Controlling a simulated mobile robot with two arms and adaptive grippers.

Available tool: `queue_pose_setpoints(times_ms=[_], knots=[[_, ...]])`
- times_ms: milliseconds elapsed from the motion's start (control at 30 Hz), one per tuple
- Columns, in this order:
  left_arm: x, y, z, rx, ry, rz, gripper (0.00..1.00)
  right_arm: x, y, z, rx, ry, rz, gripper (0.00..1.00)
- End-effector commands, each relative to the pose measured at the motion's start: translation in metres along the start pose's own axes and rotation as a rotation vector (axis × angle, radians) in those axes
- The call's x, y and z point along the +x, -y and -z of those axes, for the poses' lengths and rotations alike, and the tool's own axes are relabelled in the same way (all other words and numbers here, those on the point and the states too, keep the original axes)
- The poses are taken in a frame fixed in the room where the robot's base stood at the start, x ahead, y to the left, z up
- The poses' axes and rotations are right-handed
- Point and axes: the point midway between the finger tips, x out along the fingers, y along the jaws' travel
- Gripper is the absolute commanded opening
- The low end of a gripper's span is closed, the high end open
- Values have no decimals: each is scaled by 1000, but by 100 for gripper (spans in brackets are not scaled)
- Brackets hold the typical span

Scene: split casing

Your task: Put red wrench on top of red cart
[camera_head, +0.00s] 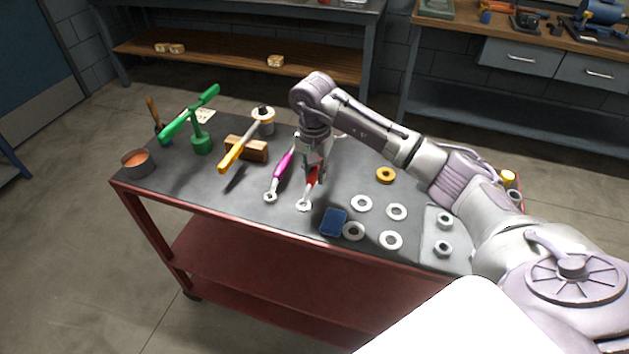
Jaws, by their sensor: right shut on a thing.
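The red wrench (308,190) has a red handle and a silver ring end that points toward the cart's front edge. My right gripper (312,176) is shut on its handle from above, and the fingers partly cover it. The wrench is over the dark top of the red cart (200,191); I cannot tell whether it touches the surface. A magenta wrench (283,166) lies just left of it. My left gripper is not in view.
Several pale rings (362,203) and a blue box (333,222) lie right of the wrench. A yellow-handled hammer (240,150) rests on a wooden block (247,149). A green tool (197,125) and a copper tin (137,162) stand at the left. Some front-left surface is bare.

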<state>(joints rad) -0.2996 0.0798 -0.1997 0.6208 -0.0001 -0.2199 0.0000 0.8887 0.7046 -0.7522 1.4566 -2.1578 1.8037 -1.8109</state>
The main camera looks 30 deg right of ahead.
Motion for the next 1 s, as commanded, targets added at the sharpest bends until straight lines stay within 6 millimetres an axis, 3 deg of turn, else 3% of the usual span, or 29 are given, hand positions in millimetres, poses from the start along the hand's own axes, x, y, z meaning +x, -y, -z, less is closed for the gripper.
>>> queue_pose_setpoints(times_ms=[133,367,700,733,867,1000], knots=[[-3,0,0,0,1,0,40,8,2,0,1,0,0,0],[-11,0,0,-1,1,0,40,38,2,-1,0,1,0,0],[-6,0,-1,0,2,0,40,44,2,0,-1,-3,2,0],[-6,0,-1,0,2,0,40,44,2,-1,-1,-1,0,21],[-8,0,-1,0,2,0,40,43,2,-1,0,-1,0,43],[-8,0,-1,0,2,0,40,43,2,-1,-1,-1,0,45]])
